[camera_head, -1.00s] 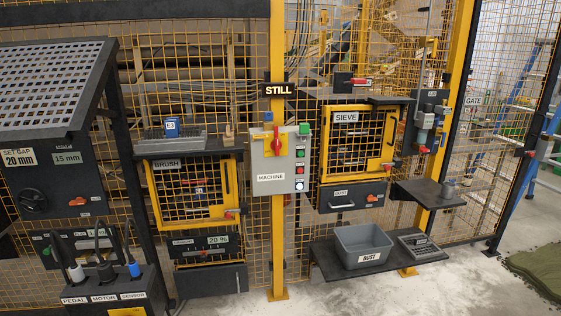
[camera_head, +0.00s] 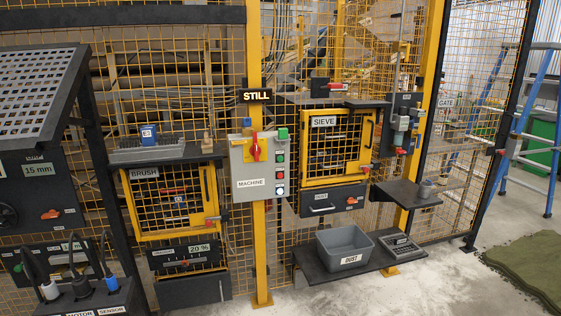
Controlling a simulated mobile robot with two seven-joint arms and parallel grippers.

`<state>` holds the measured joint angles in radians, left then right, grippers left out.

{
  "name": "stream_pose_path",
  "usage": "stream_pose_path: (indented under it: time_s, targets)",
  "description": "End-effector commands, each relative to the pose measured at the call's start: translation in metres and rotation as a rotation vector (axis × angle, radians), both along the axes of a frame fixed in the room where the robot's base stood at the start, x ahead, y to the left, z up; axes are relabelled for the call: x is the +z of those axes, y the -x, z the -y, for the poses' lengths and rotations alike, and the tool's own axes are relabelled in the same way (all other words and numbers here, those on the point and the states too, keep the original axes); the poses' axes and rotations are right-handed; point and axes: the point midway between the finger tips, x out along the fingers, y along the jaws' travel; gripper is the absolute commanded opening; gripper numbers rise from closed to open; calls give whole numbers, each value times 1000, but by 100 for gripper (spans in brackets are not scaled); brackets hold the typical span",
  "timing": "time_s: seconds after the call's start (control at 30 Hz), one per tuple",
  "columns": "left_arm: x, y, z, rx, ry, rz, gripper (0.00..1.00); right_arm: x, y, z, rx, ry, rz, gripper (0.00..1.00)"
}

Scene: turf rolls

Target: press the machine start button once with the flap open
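The grey machine box (camera_head: 248,182), labelled MACHINE, is mounted on a yellow post. It carries a red rotary switch on a yellow plate (camera_head: 256,147). Down its right side are a green button (camera_head: 280,157), a red button (camera_head: 280,174) and a white one (camera_head: 279,190). Their small labels are unreadable. A sign (camera_head: 256,96) above reads STILL. The mesh BRUSH door (camera_head: 207,192) at left and the mesh SIEVE door (camera_head: 365,135) at right look shut. I cannot tell which part is the flap or whether it is open. Neither gripper is in view.
A black shelf holds a grey DUST bin (camera_head: 344,250) and a scale (camera_head: 402,246). Plugs (camera_head: 82,286) stand at lower left.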

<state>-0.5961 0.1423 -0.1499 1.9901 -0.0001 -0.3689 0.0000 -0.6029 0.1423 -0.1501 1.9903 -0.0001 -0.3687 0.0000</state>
Motion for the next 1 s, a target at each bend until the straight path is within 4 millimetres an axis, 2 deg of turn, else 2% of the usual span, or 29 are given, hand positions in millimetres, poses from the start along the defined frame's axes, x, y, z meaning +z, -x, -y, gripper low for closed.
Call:
stream_pose_path:
  time_s: [0.03, 0.2, 1.0]
  targets:
    - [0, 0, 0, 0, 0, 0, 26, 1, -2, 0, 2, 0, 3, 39]
    - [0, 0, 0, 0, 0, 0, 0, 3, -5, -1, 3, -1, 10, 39]
    - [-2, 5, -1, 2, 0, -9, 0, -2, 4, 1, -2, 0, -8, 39]
